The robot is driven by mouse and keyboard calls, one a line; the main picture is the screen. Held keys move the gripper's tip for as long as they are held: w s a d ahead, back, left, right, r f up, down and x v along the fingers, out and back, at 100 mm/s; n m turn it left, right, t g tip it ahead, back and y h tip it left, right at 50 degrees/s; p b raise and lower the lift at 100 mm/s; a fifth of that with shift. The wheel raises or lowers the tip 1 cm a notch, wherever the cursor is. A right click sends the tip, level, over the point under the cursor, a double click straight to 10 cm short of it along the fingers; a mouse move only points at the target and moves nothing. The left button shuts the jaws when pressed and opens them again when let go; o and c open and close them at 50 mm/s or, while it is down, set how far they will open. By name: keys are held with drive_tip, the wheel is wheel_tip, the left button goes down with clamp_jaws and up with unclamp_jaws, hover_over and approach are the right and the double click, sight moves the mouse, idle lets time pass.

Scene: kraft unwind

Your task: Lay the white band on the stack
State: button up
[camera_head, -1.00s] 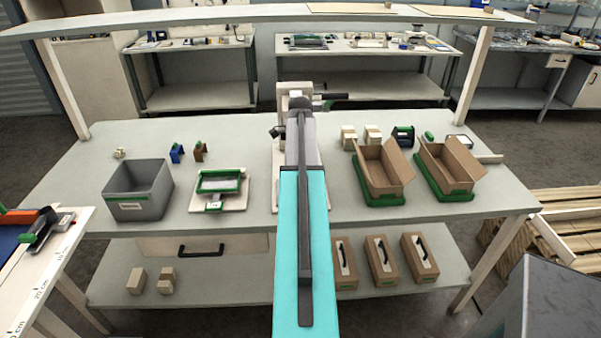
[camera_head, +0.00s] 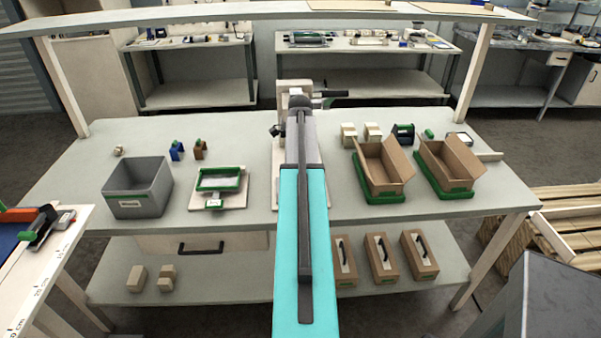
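My turquoise and grey arm runs up the middle of the view and hides what lies behind it. My gripper cannot be made out behind the arm's links. I cannot pick out a white band for certain. No stack stands out clearly; paired cream blocks (camera_head: 348,135) stand on the bench right of my arm, and other cream blocks (camera_head: 166,278) sit on the lower shelf. A green-framed fixture on a pale board (camera_head: 235,204) lies on the bench left of my arm.
A grey bin (camera_head: 140,203) stands left on the bench (camera_head: 260,128). Two open cardboard boxes (camera_head: 382,172) sit in green trays at the right. Small blue (camera_head: 177,151) and brown (camera_head: 200,150) holders stand behind the bin. An overhead shelf (camera_head: 220,18) spans the bench.

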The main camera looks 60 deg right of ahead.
drive_tip(key=shift+f, duration=0.15)
idle(0.7)
drive_tip(key=o, duration=1)
drive_tip(key=shift+c, duration=0.2)
wheel_tip(320, 180, up, 14)
drive_tip(key=b, duration=0.3)
drive_tip(key=shift+f, duration=0.1)
idle(0.4)
